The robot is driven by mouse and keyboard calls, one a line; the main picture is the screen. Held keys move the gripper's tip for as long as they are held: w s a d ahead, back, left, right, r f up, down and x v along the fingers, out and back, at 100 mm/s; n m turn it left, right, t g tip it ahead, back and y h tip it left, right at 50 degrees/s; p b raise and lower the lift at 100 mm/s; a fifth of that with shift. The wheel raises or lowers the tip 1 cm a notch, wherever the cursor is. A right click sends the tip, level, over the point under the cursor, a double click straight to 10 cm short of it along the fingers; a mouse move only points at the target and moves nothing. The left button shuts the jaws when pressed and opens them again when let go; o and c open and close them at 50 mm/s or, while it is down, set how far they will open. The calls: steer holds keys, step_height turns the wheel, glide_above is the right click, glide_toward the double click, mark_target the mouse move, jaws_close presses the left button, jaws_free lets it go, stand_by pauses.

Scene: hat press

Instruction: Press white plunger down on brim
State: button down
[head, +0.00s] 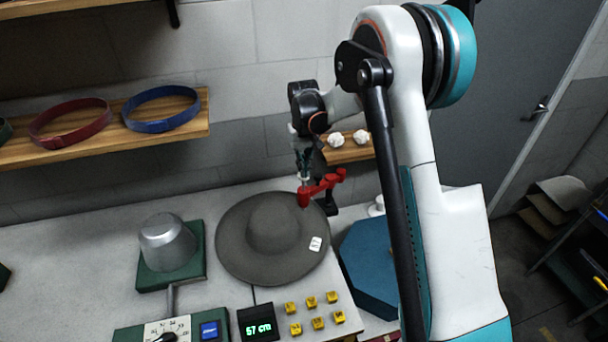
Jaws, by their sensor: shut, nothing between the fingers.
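A grey wide-brimmed felt hat (273,228) lies on the worktop, with a small white tag (315,243) on its brim. A red lever-like part (325,184) stands at the far right edge of the brim, above it. My gripper (304,176) is shut and points down at the left end of this red part. I cannot tell whether they touch. I cannot make out a white plunger for certain; the area below the red part is small and partly hidden. A small white piece (376,207) shows to the right, partly behind my arm.
A metal hat block (167,243) on a green base stands left of the hat. A blue box (369,266) is at right. A shelf (196,124) holds coloured bands.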

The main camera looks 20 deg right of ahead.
steer(key=shift+f+b, duration=1.4)
steer(key=shift+f, duration=0.65)
steer(key=shift+s+f+b, duration=0.15)
steer(key=shift+f+b, duration=0.05)
steer(key=shift+b, duration=0.1)
stand_by(0.7)
steer(key=shift+r+p, duration=0.3)
steer(key=shift+r, duration=0.2)
steer(key=shift+r+p, duration=2.3)
steer(key=shift+r, duration=2.8)
